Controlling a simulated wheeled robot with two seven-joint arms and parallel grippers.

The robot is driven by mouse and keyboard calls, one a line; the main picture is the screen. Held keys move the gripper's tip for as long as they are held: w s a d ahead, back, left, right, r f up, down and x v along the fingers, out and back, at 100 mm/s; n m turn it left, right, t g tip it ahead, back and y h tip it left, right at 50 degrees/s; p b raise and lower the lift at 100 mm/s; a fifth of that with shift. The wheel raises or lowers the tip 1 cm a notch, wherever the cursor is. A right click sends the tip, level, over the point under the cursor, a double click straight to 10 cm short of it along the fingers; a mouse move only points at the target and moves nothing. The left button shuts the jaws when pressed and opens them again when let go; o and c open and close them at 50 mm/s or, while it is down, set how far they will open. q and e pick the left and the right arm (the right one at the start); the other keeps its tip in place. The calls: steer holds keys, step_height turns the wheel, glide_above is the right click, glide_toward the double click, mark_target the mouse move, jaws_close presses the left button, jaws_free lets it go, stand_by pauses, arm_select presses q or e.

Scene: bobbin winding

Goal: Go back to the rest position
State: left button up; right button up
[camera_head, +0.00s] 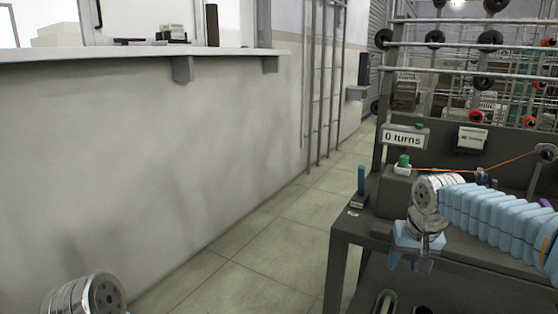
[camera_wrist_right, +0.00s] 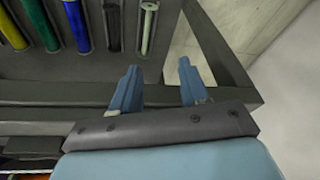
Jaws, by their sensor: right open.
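My right gripper (camera_head: 412,262) hangs at the front edge of the dark workbench (camera_head: 345,232), its fingers pointing down. In the right wrist view its two blue fingers (camera_wrist_right: 157,85) are apart with nothing between them. The winding machine's sign (camera_head: 403,138) reads "0 turns". A green piece (camera_head: 404,161) stands on a light base below the sign. An orange thread (camera_head: 510,162) runs to the right behind my right arm. Of my left arm, only a silver joint shows at the bottom left; its gripper is out of view.
Yellow, green, blue and dark rolls and a pale rod (camera_wrist_right: 148,25) lie in slots in the right wrist view. A blue upright piece (camera_head: 361,180) stands at the bench's left corner. Racks with dark spools (camera_head: 490,37) rise behind. The floor (camera_head: 270,255) left of the bench is clear.

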steer(key=s+a+f+g+y, duration=0.1)
steer(key=a+f, duration=0.3)
steer(key=f, duration=0.5)
steer(key=s+a+f+n+y, duration=0.1)
steer(key=a+f, duration=0.3)
steer(key=f, duration=0.5)
steer(key=s+a+f+g+y, duration=0.1)
steer(key=a+f, duration=0.3)
steer(key=f, duration=0.5)
steer(key=s+a+f, duration=0.3)
steer(key=s+f, duration=0.5)
steer(key=s, duration=0.1)
steer(key=s+a+f+y, duration=0.1)
steer(key=s+a+f, duration=0.2)
steer(key=s+f, duration=0.4)
steer(key=s, duration=0.3)
steer(key=shift+f+m+g, duration=0.3)
steer(key=shift+f+g, duration=0.05)
steer(key=shift+g, duration=0.05)
steer(key=shift+a, duration=0.1)
